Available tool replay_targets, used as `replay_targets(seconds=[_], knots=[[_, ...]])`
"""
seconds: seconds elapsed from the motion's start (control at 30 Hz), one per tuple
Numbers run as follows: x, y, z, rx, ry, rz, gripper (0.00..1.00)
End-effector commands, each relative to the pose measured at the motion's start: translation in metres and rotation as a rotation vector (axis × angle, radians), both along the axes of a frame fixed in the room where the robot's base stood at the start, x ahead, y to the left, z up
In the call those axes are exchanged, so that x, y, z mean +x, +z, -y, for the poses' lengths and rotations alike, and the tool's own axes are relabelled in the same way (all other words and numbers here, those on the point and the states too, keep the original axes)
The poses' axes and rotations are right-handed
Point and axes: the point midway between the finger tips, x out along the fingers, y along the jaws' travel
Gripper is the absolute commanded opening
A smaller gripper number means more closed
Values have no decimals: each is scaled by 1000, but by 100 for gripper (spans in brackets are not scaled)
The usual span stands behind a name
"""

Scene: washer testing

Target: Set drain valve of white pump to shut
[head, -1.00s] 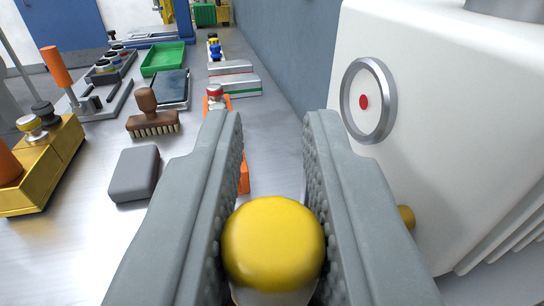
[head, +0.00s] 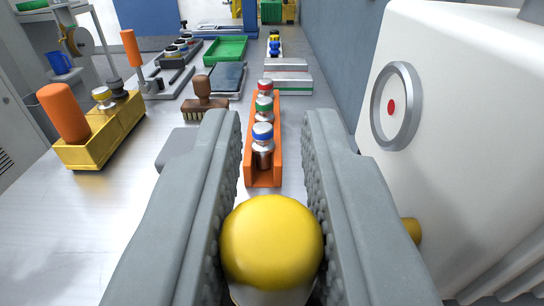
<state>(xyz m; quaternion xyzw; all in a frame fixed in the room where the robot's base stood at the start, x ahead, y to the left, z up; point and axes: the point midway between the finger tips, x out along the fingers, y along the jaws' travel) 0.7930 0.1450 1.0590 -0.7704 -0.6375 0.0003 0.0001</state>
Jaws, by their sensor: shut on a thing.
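A white housing (head: 445,120), which looks like the white pump, stands at the right. Its face carries a round grey-rimmed dial (head: 397,105) with a red centre. A brass stub (head: 411,230) sticks out low on its left side, partly hidden by my right finger. I cannot tell whether it is the drain valve or how it is set. My gripper (head: 270,220) is shut on a yellow-capped bottle (head: 271,240), held between the ribbed pads. The bottle's lower part is out of view. My gripper is left of the housing.
An orange rack (head: 264,178) ahead holds bottles with red, green and blue caps. The bench's front left is bare.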

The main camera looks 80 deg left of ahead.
Motion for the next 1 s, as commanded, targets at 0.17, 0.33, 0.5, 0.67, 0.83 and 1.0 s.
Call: replay_targets(seconds=[0.17,0.33,0.5,0.67,0.83,1.0], knots=[[0,1,0,1,-1,1,41],[0,0,0,1,-1,0,41],[0,5,0,1,-1,2,41],[0,26,0,0,-1,4,41],[0,56,0,-1,-1,3,41],[0,82,0,0,-1,3,41]])
